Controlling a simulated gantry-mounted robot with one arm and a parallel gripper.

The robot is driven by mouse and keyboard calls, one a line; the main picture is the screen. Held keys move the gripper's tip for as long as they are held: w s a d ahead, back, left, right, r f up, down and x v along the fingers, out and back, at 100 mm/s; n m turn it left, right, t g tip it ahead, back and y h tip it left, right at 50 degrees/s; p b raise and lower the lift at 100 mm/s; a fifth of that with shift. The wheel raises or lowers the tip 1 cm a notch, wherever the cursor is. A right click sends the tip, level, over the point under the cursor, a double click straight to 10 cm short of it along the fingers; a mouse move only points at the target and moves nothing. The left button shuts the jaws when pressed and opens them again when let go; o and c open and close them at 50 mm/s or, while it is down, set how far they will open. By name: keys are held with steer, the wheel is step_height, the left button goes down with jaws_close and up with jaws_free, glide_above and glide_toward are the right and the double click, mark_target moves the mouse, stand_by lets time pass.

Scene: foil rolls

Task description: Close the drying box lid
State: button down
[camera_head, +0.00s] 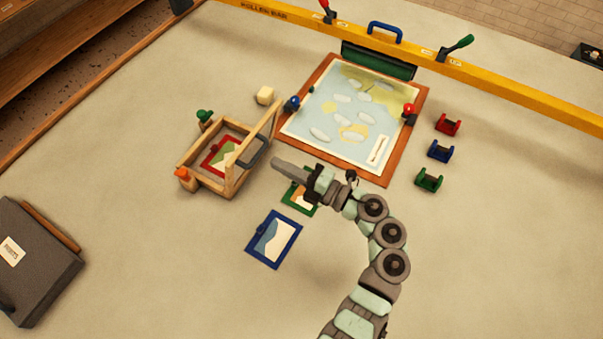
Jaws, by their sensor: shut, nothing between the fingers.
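The drying box (203,182) is a small open wooden box at left of centre, with a red-framed picture (222,155) lying inside. Its lid (262,131) looks like a light wooden frame with a dark grey panel, raised and tilted along the box's right side. My gripper (276,163) is shut and empty. Its tip points left, just right of the lid's grey panel (254,151); I cannot tell whether they touch. My gripper partly covers a green-framed picture (296,199) on the table.
A blue-framed picture (273,239) lies below. A wood-framed map board (335,136) lies behind my gripper. A cream block (265,96) sits behind the box. Red, blue and green holders (440,151) stand right. A dark case (33,262) is far left. The lower right table is clear.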

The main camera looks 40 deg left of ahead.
mark_target(260, 153)
steer(key=shift+s+a+r, duration=0.1)
steer(key=shift+s+a, duration=0.05)
steer(key=shift+a, duration=1.35)
steer(key=shift+r, duration=0.1)
